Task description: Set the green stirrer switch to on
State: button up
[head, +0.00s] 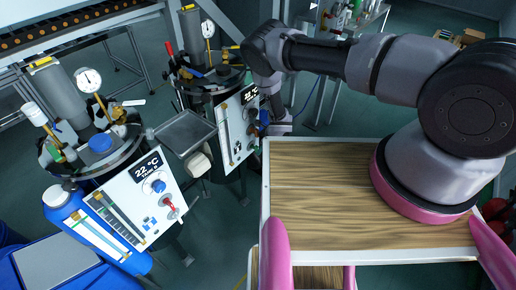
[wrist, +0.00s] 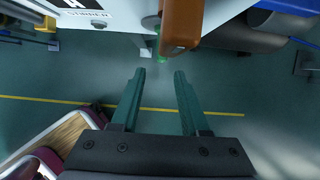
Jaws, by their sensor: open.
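In the wrist view, the green stirrer switch (wrist: 174,52) shows only as a small green piece at the top, partly hidden behind an orange-brown handle (wrist: 181,22). A panel edge (wrist: 98,14) with a label reading "STIRRER" is to its left. My gripper (wrist: 158,74) is open and empty, its two dark green fingers pointing at the panel, with the switch a little beyond the fingertips. In the head view, my arm reaches to the right-hand control panel (head: 232,128) and hides part of its right side. I cannot make out the switch or its setting there.
In the head view, another control panel (head: 139,199) with a 22 °C display stands at left. A grey tray (head: 186,132) sits between the panels. My wooden-topped base is at right. A dark cylinder (wrist: 245,38) is right of the handle in the wrist view. Open floor lies below.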

aim_at(258, 147)
jog(key=shift+w+a, duration=0.85)
jog(key=shift+a, duration=0.15)
jog(key=shift+a+f, duration=0.15)
jog(key=shift+f, duration=0.45)
grip_shut()
